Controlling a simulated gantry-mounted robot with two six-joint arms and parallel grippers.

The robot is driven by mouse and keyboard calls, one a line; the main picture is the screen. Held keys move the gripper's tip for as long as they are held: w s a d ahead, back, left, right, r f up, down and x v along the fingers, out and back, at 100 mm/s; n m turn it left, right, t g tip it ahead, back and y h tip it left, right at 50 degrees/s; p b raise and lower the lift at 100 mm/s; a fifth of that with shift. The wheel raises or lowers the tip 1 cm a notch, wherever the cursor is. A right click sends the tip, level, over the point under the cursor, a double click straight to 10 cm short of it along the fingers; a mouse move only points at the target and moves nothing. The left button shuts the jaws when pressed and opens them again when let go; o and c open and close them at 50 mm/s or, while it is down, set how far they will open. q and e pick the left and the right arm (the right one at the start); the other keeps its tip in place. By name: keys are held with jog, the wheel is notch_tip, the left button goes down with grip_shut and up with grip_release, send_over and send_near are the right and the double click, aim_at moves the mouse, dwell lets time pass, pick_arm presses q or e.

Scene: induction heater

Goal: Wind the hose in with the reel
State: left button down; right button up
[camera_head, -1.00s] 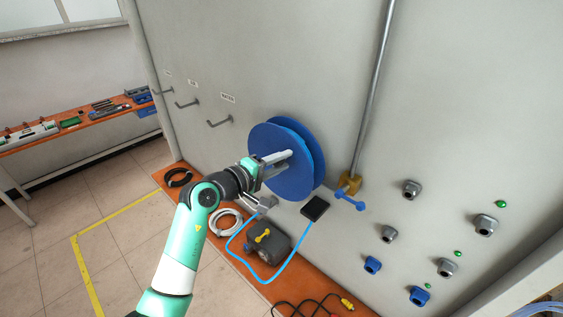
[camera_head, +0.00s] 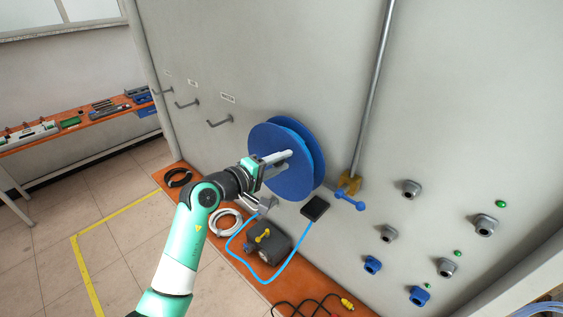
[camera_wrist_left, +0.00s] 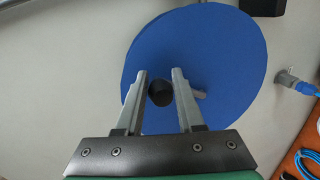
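The blue reel (camera_head: 312,150) is mounted on the grey wall panel, and its disc also fills much of the left wrist view (camera_wrist_left: 225,50). My left gripper (camera_head: 283,160) is at the front of the reel. In the left wrist view, its two fingers (camera_wrist_left: 160,75) are open on either side of a black round knob (camera_wrist_left: 160,93) in front of the disc, with visible gaps beside it. The light blue hose (camera_head: 238,248) lies in a loose loop below the reel. It shows at the right edge of the wrist view (camera_wrist_left: 303,165). My right gripper is not in view.
A dark grey box with a yellow handle (camera_head: 270,243), a white coil (camera_head: 226,222) and a black coil (camera_head: 178,177) sit on the orange surface below. A black pad (camera_head: 315,208) is under the reel. A vertical pipe with a blue-handled valve (camera_head: 349,199) stands to the right.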

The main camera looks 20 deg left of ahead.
pick_arm(q)
jog(key=c, duration=0.6)
grip_release()
jog(key=shift+a+f, duration=0.2)
jog(key=shift+f, duration=0.4)
jog(key=shift+o, duration=0.3)
jog(key=shift+r, duration=0.15)
jog(key=shift+d+r, duration=0.1)
jog(key=shift+r, duration=0.05)
jog(key=v, duration=1.1)
jog(key=shift+s, duration=0.3)
jog(key=shift+c, duration=0.2)
